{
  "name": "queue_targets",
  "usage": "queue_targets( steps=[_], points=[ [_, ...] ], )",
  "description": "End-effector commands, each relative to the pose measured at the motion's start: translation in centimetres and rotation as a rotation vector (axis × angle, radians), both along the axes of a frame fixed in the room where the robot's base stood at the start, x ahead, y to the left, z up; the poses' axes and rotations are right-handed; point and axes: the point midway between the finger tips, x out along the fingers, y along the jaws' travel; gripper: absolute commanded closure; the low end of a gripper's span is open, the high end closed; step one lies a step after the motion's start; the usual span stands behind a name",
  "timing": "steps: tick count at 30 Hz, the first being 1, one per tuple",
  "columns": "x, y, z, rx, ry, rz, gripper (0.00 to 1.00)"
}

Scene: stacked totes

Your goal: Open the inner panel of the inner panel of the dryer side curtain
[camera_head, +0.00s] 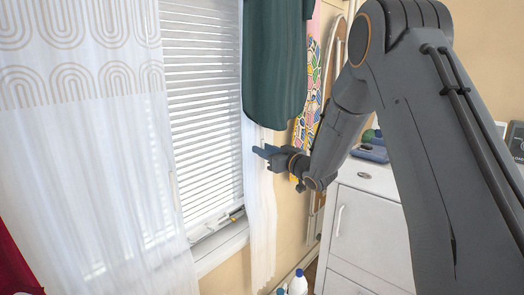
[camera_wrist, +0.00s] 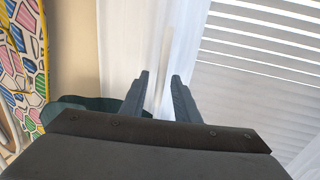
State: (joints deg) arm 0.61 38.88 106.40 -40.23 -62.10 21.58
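The narrow white curtain panel (camera_head: 261,225) hangs at the right side of the window, partly hidden by a dark green garment and my gripper. In the wrist view the white curtain (camera_wrist: 125,40) hangs ahead of and between my fingers, with vertical folds. My gripper (camera_head: 266,152) is at the panel's upper visible part, just below the garment. In the wrist view my gripper (camera_wrist: 160,92) has its two fingers apart, with a pale fold of curtain in the gap. I cannot tell whether the fingers touch the cloth.
A wide white curtain with arch patterns (camera_head: 90,150) covers the window's left. White blinds (camera_head: 205,120) show between the curtains. The dark green garment (camera_head: 275,60) hangs close above my gripper. A patterned board (camera_head: 305,95) and white cabinet (camera_head: 368,225) stand right; bottles (camera_head: 298,284) are below.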

Motion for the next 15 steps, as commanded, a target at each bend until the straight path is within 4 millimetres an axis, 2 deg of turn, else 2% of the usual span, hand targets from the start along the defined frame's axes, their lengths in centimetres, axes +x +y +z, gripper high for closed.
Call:
queue_targets(
  steps=[9, 15],
  points=[
    [-4.1, -2.8, 0.0, 0.001, -0.001, -0.001, 0.71],
    [-5.6, -3.6, 0.0, 0.000, 0.000, 0.002, 0.71]
  ],
)
